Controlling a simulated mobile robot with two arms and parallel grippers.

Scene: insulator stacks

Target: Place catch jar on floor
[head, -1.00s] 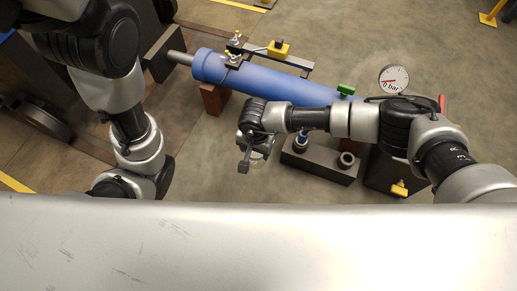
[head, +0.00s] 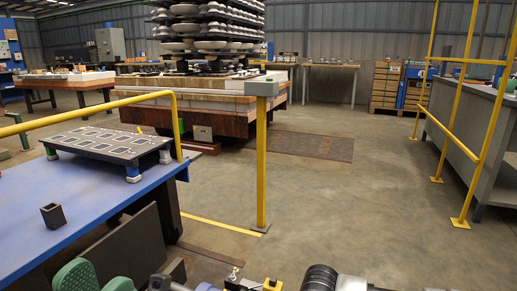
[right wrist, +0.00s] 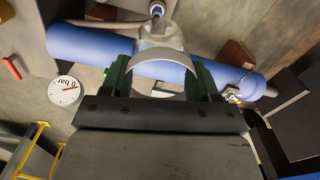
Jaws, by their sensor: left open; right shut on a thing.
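In the right wrist view my right gripper (right wrist: 160,85) is shut on a pale, rounded, see-through-looking thing, apparently the catch jar (right wrist: 161,67). The jar sits between the green finger pads, in front of a blue cylinder (right wrist: 85,45). Its lower part is hidden by the gripper body. In the head view my left gripper (head: 98,278) shows at the bottom left edge as green finger pads, open, with nothing seen between them. The jar is not in the head view. Bare floor (head: 330,200) fills the middle of the head view.
A blue table (head: 100,190) with a dark plate (head: 105,143) stands at left. A yellow post (head: 262,160) stands mid-view, and yellow rails (head: 455,140) stand by a grey bench at right. A gauge (right wrist: 64,90) reading 0 bar shows in the right wrist view.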

